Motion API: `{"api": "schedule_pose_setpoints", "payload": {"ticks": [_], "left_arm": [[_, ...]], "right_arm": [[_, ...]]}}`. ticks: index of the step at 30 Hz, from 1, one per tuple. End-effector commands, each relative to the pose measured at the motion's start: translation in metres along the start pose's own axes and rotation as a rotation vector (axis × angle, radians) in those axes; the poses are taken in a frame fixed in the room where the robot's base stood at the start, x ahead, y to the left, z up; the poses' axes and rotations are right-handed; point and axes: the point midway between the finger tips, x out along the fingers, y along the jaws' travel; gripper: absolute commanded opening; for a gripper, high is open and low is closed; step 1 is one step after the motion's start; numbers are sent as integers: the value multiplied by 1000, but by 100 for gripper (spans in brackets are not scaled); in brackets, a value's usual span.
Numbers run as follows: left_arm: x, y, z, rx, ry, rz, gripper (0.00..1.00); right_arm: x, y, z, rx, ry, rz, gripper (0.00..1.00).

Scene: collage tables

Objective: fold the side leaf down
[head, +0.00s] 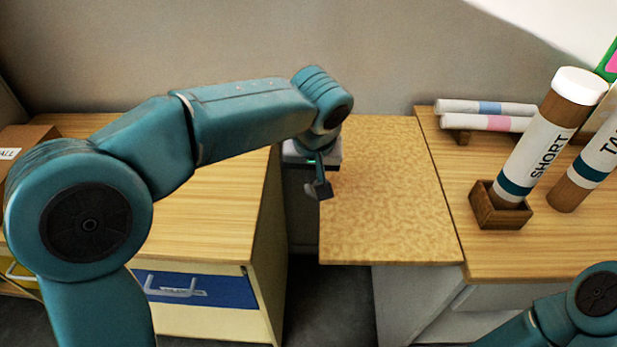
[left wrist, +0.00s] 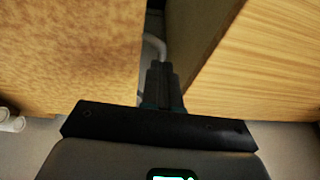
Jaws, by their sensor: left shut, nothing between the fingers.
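The side leaf (head: 392,205) is a speckled tan board. It lies level, joined along its right edge to the table with the tubes. My left gripper (head: 319,190) is shut and empty at the leaf's left edge, by the gap between the two tables. In the left wrist view the leaf (left wrist: 65,60) fills the left side and the shut fingers (left wrist: 163,78) point into the gap. A pale curved bar (left wrist: 154,44) shows just beyond the fingertips; I cannot tell whether they touch it. My right gripper is out of the picture.
The left table (head: 215,215) has a blue drawer (head: 195,288) with a handle. On the right table (head: 540,255) a SHORT tube (head: 540,140) leans in a wooden holder (head: 500,208), with another tube beside it. Rolls (head: 485,107) lie behind. Floor shows below the gap.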

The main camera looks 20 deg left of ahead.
Motion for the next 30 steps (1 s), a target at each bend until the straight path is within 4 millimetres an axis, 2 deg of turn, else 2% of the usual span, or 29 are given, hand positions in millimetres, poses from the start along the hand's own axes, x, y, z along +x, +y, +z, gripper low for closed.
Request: {"api": "schedule_pose_setpoints", "payload": {"ticks": [4,16,20,26,30], "left_arm": [[11,-1,2,1,0,-1,0],[14,-1,2,1,0,0,0],[20,-2,4,-5,-1,14,0],[48,-4,12,-27,-5,85,0],[79,-6,21,-56,-7,179,0]], "right_arm": [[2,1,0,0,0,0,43],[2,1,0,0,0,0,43],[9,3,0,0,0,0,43],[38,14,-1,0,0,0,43],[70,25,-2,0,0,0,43]]}}
